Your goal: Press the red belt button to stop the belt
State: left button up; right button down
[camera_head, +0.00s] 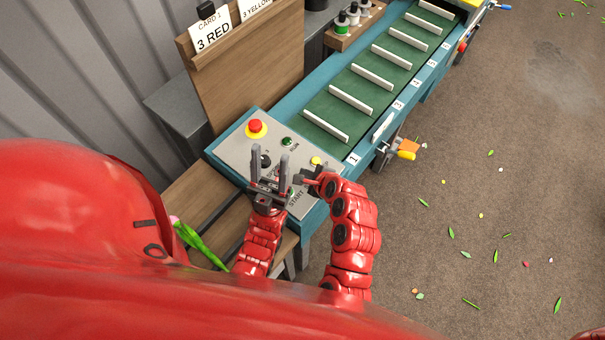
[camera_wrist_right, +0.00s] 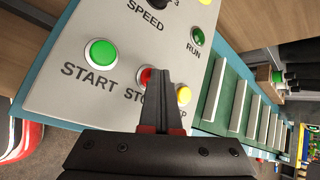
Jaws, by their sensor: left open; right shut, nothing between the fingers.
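The red STOP button (camera_wrist_right: 146,78) sits on the grey control panel (camera_wrist_right: 75,92), between the green START button (camera_wrist_right: 101,52) and a yellow button (camera_wrist_right: 183,95). My right gripper (camera_wrist_right: 163,74) is shut and empty. Its fingers partly cover the STOP button in the right wrist view; I cannot tell whether they touch it. In the head view my right gripper (camera_head: 304,180) is low over the panel's right part. My left gripper (camera_head: 269,155) is open and empty over the panel, to its left. A larger red button (camera_head: 256,127) on a yellow base stands at the panel's far left corner.
The green belt (camera_head: 375,75) with white slats runs away to the upper right. A card board (camera_head: 245,75) stands behind the panel. A speed knob (camera_wrist_right: 160,4) and green RUN lamp (camera_wrist_right: 197,37) are on the panel. A pink tulip (camera_head: 200,244) lies at the lower left.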

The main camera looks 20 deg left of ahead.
jog(key=shift+r, duration=0.1)
jog(key=shift+r+p, duration=0.7)
jog(key=shift+p, duration=0.05)
jog(key=shift+r, duration=0.1)
notch_tip(320, 180, up, 5)
jog(key=p, duration=0.4)
dwell(0.7)
